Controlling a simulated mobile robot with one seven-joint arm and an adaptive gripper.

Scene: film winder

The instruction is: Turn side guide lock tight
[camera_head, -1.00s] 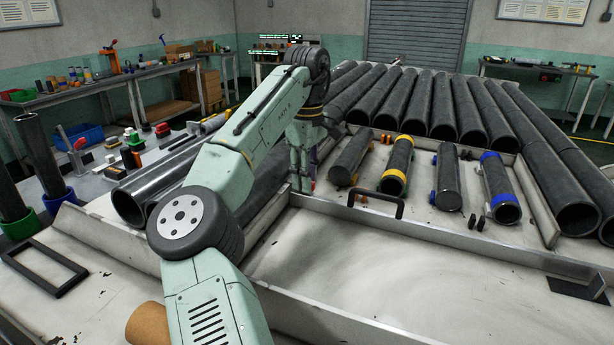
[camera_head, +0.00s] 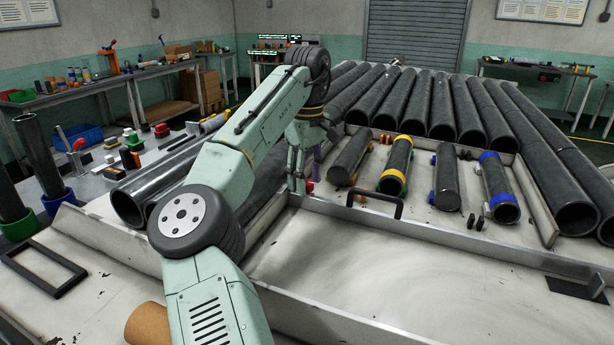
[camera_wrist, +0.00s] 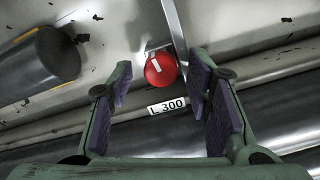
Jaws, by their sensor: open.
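A red round knob with a white bar mark (camera_wrist: 161,69), likely the side guide lock, sits beside a metal strip in the wrist view. A small part of red shows by the fingers in the head view (camera_head: 309,186). My gripper (camera_wrist: 160,92) is open, with purple-padded fingers on either side of the view and the knob between them, nearer the top. No contact with the knob shows.
A label reading "L 300" (camera_wrist: 167,106) lies just below the knob. A dark roller (camera_wrist: 42,68) is at the left of the wrist view. Rollers with yellow rings (camera_head: 394,168) and blue rings (camera_head: 498,187) lie in the tray. A black handle (camera_head: 375,206) stands on the near rail.

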